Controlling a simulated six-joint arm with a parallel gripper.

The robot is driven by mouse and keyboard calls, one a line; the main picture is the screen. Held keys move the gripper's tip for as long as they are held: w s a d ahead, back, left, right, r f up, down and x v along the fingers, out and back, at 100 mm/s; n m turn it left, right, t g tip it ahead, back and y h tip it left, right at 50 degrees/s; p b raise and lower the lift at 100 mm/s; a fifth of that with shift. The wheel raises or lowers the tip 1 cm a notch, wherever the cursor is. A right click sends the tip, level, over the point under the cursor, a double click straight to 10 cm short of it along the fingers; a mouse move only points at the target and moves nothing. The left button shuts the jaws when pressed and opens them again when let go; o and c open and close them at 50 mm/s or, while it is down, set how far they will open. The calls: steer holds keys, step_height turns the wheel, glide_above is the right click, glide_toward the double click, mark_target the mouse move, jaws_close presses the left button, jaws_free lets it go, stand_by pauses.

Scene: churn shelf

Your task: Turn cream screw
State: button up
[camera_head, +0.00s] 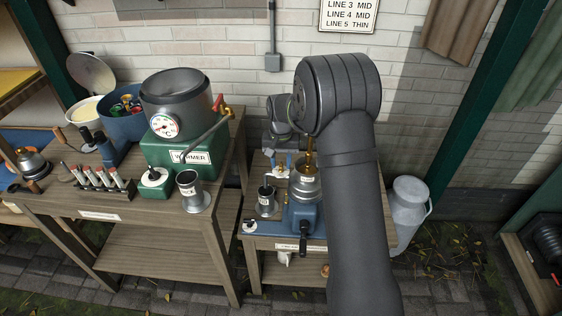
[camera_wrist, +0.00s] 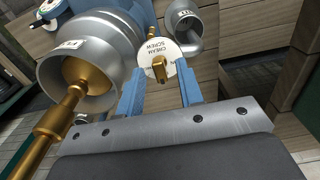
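The cream screw (camera_wrist: 159,69) is a small brass knob on a round white plate labelled "CREAM SCREW", seen in the wrist view. My gripper (camera_wrist: 160,80) is open, its two blue fingers on the left and right of the knob with gaps between. I cannot tell how far the fingertips reach past the knob. In the head view my gripper (camera_head: 281,171) is pointed down behind the blue machine (camera_head: 301,216), and the screw is not discernible there. The machine carries a metal bowl (camera_head: 306,188) with a brass stem; the bowl (camera_wrist: 72,66) also shows in the wrist view.
A metal spout or cup (camera_wrist: 186,30) stands close right of the screw, and the brass stem (camera_wrist: 62,118) is close left. A small metal cup (camera_head: 266,203) stands left of the machine. A milk can (camera_head: 408,203) stands right. The green warmer (camera_head: 190,157) is on the left table.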

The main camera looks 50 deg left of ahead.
mark_target(281, 165)
step_height(281, 165, up, 18)
steer(key=shift+f, duration=0.25)
stand_by(0.4)
step_height(281, 165, down, 18)
steer(key=shift+r, duration=0.2)
stand_by(0.4)
steer(key=shift+r, duration=0.1)
